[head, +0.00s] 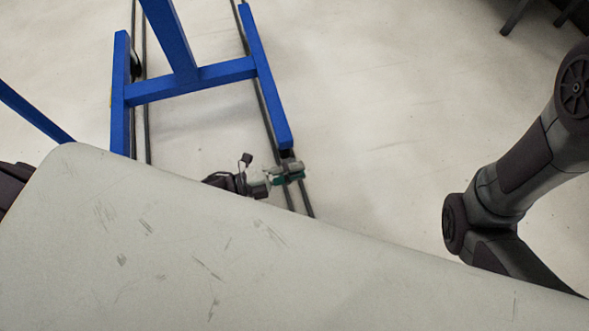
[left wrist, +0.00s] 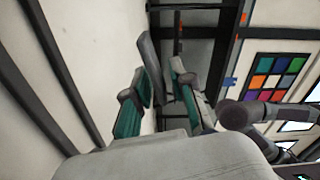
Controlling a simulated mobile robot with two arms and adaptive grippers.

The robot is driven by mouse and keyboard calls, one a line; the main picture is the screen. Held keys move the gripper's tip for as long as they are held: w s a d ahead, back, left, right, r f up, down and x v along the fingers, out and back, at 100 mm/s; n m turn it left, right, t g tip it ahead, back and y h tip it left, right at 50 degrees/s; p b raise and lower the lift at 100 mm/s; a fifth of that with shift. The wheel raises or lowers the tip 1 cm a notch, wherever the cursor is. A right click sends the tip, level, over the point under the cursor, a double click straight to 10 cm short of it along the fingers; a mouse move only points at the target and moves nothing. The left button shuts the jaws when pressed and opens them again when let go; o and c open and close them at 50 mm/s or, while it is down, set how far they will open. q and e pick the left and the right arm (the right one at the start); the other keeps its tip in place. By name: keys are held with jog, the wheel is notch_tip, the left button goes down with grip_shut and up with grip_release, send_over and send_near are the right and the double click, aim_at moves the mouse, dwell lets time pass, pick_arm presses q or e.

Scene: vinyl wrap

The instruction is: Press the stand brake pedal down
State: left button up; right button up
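The blue stand (head: 190,80) is on the floor at the upper left of the head view. A small dark part (head: 287,154) at the near end of its right leg may be the brake pedal, but it is too small to be sure. My left gripper (head: 286,173), with green finger pads, is low at that leg end, partly overlapping it in the picture; contact cannot be told. In the left wrist view its fingers (left wrist: 162,98) are apart, with a dark grey bar behind the gap. My right arm shows at the right of the head view; its gripper is out of view.
A large pale panel or table top (head: 190,245) fills the near part of the head view and hides much of my left arm. Dark rails or cables (head: 300,198) run along the floor beside the stand. Pale floor (head: 400,110) right of the stand is clear.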

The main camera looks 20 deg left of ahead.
pick_arm(q)
grip_shut()
jog(key=shift+f, duration=0.1)
jog(key=shift+s+f+m+b, duration=0.1)
jog(key=shift+f+m+b, duration=0.4)
jog(key=shift+m, duration=0.45)
jog(key=shift+f+m+b, duration=0.35)
jog(key=shift+m+b, duration=0.2)
jog(key=shift+m, duration=0.4)
jog(key=shift+f+m+b, duration=0.4)
jog(key=shift+m+b, duration=0.1)
jog(key=shift+m, duration=0.5)
jog(key=shift+o, duration=1.6)
grip_release()
